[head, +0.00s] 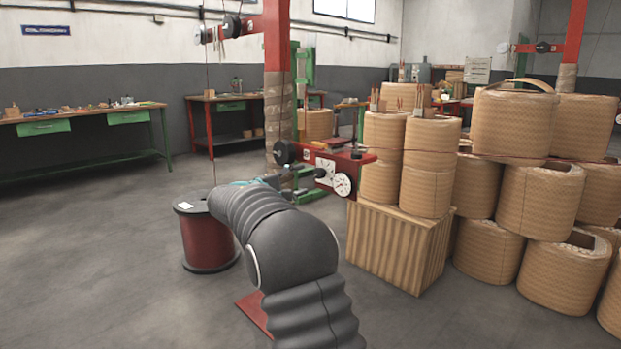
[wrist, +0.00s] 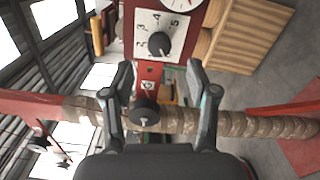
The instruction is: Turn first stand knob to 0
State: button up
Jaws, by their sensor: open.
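The first stand is the red stand box (head: 352,160) at the middle of the head view, with a white dial plate (head: 325,167) and a round white gauge (head: 343,186). In the wrist view a black knob (wrist: 159,44) sits on the white numbered plate (wrist: 148,20). Digits from 2 to 5 are readable around it; I cannot tell where the knob points, and no 0 is readable. My gripper (wrist: 159,70) is open and empty. Its fingertips lie to either side, short of the knob and apart from it. In the head view my arm mostly hides the gripper.
A second black round part (wrist: 144,113) shows between my fingers, below the plate. A red spool (head: 208,238) stands on the floor at left. A wooden crate (head: 385,245) and stacked coils (head: 429,165) stand right of the stand.

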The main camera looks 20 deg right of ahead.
jog(key=shift+v, duration=2.35)
jog(key=s+a+f+g+y, duration=0.1)
jog(key=s+f+g+y, duration=0.1)
jog(key=s+f+y, duration=0.45)
jog(key=s+a+f+g+y, duration=0.1)
jog(key=s+f, duration=0.2)
jog(key=f, duration=0.6)
jog(key=s+a+m+y, duration=0.2)
jog(key=s+a+y, duration=0.1)
jog(key=s, duration=0.9)
jog(key=s+a+r+m+t+y+p, duration=0.1)
jog(key=s+a+m+y, duration=0.1)
jog(key=s, duration=1)
jog(key=s+a+r+m+t+y, duration=0.1)
jog(key=s+a+y, duration=0.3)
jog(key=s, duration=0.8)
jog(key=shift+a+m, duration=0.25)
jog(key=shift+m, duration=0.35)
